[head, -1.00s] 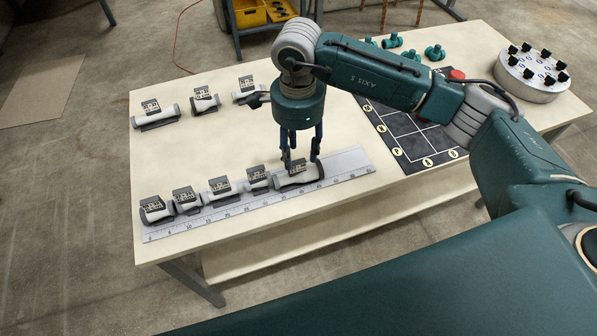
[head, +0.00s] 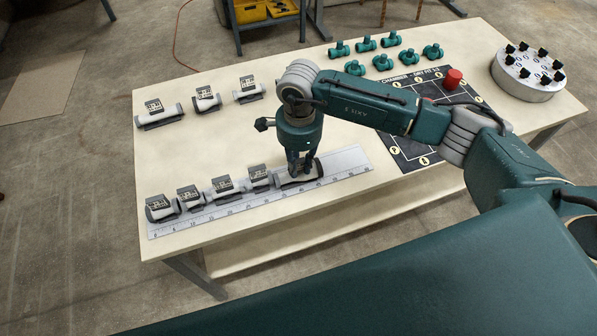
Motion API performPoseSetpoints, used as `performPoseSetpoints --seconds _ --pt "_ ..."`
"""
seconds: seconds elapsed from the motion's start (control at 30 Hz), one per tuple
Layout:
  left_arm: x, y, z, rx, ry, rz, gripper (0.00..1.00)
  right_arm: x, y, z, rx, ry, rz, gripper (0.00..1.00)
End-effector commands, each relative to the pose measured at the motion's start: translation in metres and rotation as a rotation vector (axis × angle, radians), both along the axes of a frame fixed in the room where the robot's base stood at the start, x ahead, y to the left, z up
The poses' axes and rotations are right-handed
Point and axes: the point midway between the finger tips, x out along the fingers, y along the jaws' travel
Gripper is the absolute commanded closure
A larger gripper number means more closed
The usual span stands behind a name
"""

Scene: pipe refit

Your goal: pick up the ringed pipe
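A row of pale grey pipes with dark ends and black-and-white tags lies along a ruler strip (head: 340,163) at the table's front. My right gripper (head: 300,174) points down at the pipe (head: 287,182) at the right end of this row. Its fingers are low at this pipe and hide its middle and tag. They look close together, but whether they press on the pipe is not clear. The pipe rests at the strip. I cannot make out which pipe bears a ring. My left gripper is out of view.
Three more tagged pipes, one of them here (head: 207,99), lie at the back left. Several green fittings (head: 383,62), a black marked mat (head: 405,152), a red cap (head: 453,79) and a round flange with black knobs (head: 528,76) are to the right. The table's middle left is clear.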

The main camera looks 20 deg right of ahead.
Motion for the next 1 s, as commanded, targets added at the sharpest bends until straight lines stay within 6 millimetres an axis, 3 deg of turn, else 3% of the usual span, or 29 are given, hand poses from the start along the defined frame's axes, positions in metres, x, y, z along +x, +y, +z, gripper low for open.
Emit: performPoseSetpoints --seconds 0.07,0.57,0.77,1.0 --pt "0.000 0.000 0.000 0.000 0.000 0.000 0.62 0.000 0.000 0.000 0.000 0.000 0.000 1.00" --pt "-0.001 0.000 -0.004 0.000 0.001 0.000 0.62 0.001 0.000 0.012 0.001 -0.004 -0.001 1.00" --pt "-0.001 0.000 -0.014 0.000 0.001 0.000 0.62 0.002 0.001 0.043 0.002 -0.006 0.001 1.00" --pt "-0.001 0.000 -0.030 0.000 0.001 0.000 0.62 0.003 0.000 0.099 0.001 -0.009 0.000 1.00"
